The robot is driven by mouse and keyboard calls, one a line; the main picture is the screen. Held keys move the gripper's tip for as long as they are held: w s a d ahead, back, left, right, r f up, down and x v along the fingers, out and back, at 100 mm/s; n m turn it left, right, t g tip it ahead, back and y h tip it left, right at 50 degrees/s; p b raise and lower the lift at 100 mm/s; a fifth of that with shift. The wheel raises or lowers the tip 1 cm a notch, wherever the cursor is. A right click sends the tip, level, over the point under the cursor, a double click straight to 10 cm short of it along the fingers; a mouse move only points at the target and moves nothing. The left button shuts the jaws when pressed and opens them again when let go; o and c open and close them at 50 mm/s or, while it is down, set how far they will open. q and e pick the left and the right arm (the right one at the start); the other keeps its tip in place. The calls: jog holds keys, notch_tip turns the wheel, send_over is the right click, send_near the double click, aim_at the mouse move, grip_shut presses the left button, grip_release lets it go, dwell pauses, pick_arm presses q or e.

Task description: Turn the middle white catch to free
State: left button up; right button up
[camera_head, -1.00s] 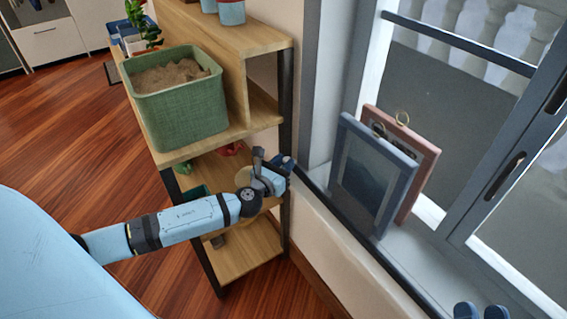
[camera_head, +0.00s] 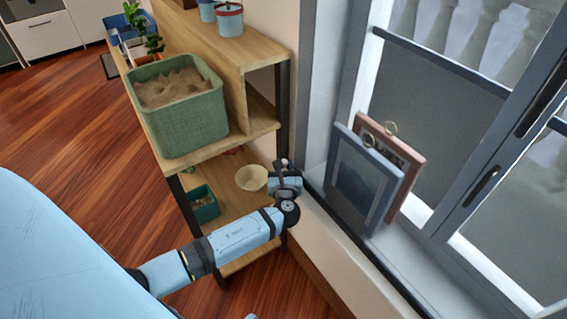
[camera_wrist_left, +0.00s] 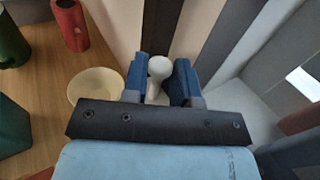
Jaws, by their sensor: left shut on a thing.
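The white catch (camera_wrist_left: 159,68) shows in the left wrist view as a rounded white knob between the two blue fingers of my left gripper (camera_wrist_left: 162,82). The fingers are shut on it; its lower part is partly hidden by them. In the head view my left gripper (camera_head: 286,172) is at the right end of the wooden shelf, by the wall and dark post. There only a small pale bit shows at its tip, and I cannot tell which way the catch is turned. No other white catch is clearly visible. My right gripper is not clearly in view.
A cream bowl (camera_head: 251,177) stands on the shelf close left of my left gripper. A green fabric bin (camera_head: 178,112) and a small green container (camera_head: 203,204) are further left. Picture frames (camera_head: 362,180) stand on the windowsill to the right.

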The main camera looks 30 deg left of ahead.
pick_arm(q)
jog(key=shift+n+g+y, duration=0.3)
jog(key=o, duration=0.9)
jog(key=shift+d, duration=0.15)
